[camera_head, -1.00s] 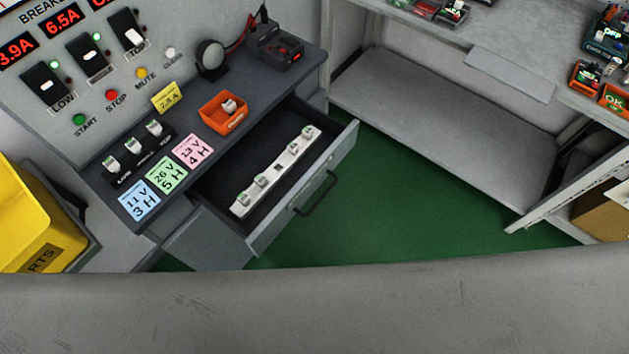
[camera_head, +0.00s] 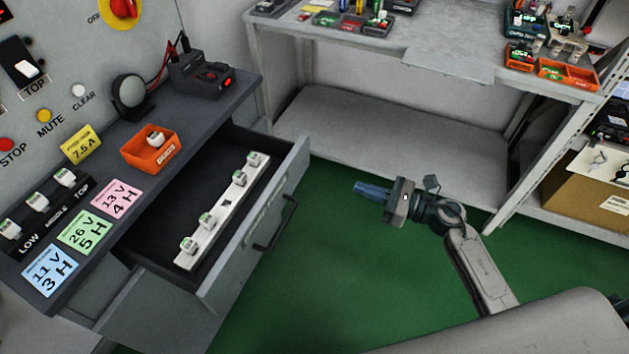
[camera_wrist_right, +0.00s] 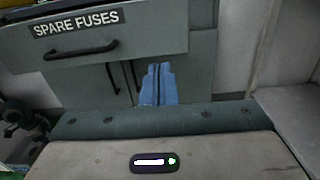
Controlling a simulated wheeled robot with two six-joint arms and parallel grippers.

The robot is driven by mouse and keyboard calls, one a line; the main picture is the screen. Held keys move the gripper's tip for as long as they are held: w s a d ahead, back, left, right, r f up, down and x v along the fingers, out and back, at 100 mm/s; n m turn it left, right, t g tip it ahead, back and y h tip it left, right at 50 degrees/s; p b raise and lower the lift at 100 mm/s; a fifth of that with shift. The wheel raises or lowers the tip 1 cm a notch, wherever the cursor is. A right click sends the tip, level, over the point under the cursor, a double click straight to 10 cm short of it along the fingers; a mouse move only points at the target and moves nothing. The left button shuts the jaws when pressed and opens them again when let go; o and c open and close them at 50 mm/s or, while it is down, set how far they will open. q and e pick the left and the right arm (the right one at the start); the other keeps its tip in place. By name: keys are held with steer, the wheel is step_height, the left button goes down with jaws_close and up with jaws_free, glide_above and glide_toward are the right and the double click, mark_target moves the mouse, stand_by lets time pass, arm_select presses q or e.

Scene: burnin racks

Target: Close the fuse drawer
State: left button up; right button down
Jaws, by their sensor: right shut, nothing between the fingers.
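The fuse drawer (camera_head: 252,262) stands pulled out from the grey cabinet, with a white strip (camera_head: 215,222) of several fuses inside. Its dark handle (camera_head: 277,224) is on the front face. In the right wrist view the drawer front (camera_wrist_right: 160,22) bears a "SPARE FUSES" label and the handle (camera_wrist_right: 82,50). My right gripper (camera_head: 358,188) is shut and empty, to the right of the drawer front and apart from it. Its blue fingertips (camera_wrist_right: 159,84) show in the right wrist view, below and right of the handle. My left gripper is not in view.
The cabinet top (camera_head: 180,140) carries an orange bin (camera_head: 150,150), coloured cards and a fuse holder. A grey workbench (camera_head: 400,50) with trays stands at the back. A shelf with a cardboard box (camera_head: 592,190) is at right. Green floor is clear between drawer and gripper.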

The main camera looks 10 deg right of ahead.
steer(key=p, duration=0.4)
glide_toward(300, 168)
steer(key=x, duration=0.5)
steer(key=shift+w+a+r, duration=0.15)
steer(key=shift+w+a, duration=0.15)
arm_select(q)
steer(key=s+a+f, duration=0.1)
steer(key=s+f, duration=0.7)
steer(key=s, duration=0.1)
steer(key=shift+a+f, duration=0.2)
arm_select(e)
steer(key=shift+w+a, duration=0.3)
steer(key=shift+a, duration=0.1)
